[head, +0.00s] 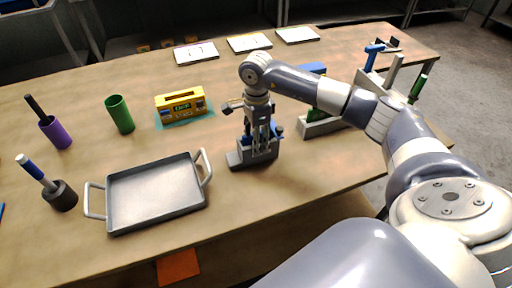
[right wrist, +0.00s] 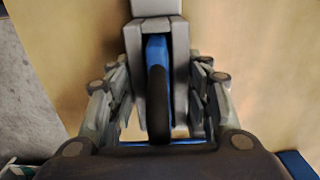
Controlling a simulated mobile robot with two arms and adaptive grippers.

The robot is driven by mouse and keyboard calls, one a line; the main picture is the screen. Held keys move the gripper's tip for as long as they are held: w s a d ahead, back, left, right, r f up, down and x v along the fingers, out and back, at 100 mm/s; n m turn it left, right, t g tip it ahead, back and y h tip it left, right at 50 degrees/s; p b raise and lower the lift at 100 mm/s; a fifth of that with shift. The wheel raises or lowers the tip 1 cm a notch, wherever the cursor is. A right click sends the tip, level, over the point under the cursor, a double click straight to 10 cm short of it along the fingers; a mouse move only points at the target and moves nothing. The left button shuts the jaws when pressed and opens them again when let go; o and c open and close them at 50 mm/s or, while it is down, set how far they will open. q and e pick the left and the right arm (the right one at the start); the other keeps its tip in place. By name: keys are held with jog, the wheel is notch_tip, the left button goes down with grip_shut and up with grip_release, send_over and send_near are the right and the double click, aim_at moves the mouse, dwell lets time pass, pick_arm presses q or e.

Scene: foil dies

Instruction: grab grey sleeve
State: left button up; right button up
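A short dark grey sleeve (head: 62,196) stands at the left of the table in the head view, with a blue-and-white handled tool (head: 36,173) leaning up out of it. My right gripper (head: 259,128) is far to its right, pointing down over a grey stand (head: 263,155) with blue parts. In the right wrist view my right gripper's fingers (right wrist: 160,95) are spread on both sides of the stand's upright grey plates (right wrist: 134,75), with a blue piece between the plates. I cannot tell whether the fingers touch them. My left gripper is not in view.
A grey tray (head: 150,226) with two handles lies between sleeve and stand. A purple sleeve (head: 56,133), a green sleeve (head: 120,114) and a yellow box (head: 181,104) stand behind. Another grey stand (head: 318,127) is at the right. White cards (head: 195,53) lie at the back.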

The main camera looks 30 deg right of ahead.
jog(key=shift+c, duration=0.8)
jog(key=shift+w+r, duration=0.1)
